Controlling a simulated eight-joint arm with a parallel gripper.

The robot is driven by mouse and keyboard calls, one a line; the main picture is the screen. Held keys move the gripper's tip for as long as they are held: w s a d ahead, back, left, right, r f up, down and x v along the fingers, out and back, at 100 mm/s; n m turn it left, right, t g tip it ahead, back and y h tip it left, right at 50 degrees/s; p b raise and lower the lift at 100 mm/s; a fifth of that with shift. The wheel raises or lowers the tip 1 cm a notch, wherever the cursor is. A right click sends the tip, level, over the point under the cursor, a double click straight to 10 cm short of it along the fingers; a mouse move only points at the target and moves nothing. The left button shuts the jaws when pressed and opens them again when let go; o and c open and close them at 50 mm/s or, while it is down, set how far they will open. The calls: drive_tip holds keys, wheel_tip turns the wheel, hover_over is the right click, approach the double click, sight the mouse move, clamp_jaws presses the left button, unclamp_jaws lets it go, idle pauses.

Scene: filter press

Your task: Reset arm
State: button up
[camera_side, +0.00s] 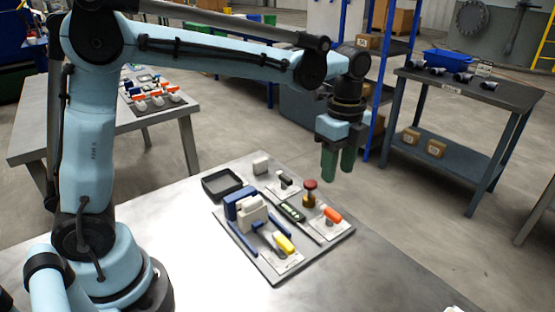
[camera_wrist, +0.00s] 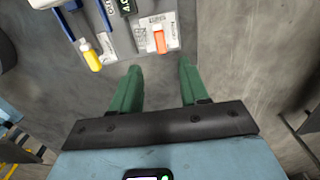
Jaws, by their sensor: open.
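My gripper (camera_side: 338,162) has green fingers and hangs in the air above and beyond the far right corner of the grey panel (camera_side: 273,262). In the wrist view my gripper (camera_wrist: 161,85) has its fingers apart, with nothing between them. The panel bears a blue and white press (camera_side: 250,213), a yellow handle (camera_side: 285,243), an orange handle (camera_side: 332,215), a red knob (camera_side: 310,186), a black-handled switch (camera_side: 286,181) and a dark display (camera_side: 291,211). The yellow handle (camera_wrist: 92,58) and the orange handle (camera_wrist: 160,41) also show in the wrist view, apart from the fingers.
A black tray (camera_side: 221,184) and a small light block (camera_side: 261,163) stand at the panel's far side on the metal table (camera_side: 190,265). A side table (camera_side: 478,92) with a blue bin (camera_side: 447,60) stands at right. Open floor lies between the tables.

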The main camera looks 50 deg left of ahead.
drive_tip(key=shift+r, duration=0.6)
drive_tip(key=s+a+f+n+t, duration=0.2)
drive_tip(key=s+a+n+t, duration=0.5)
drive_tip(key=s+n, duration=0.6)
drive_tip(key=a+n, duration=0.1)
drive_tip(key=n, duration=0.4)
drive_tip(key=shift+s, duration=0.15)
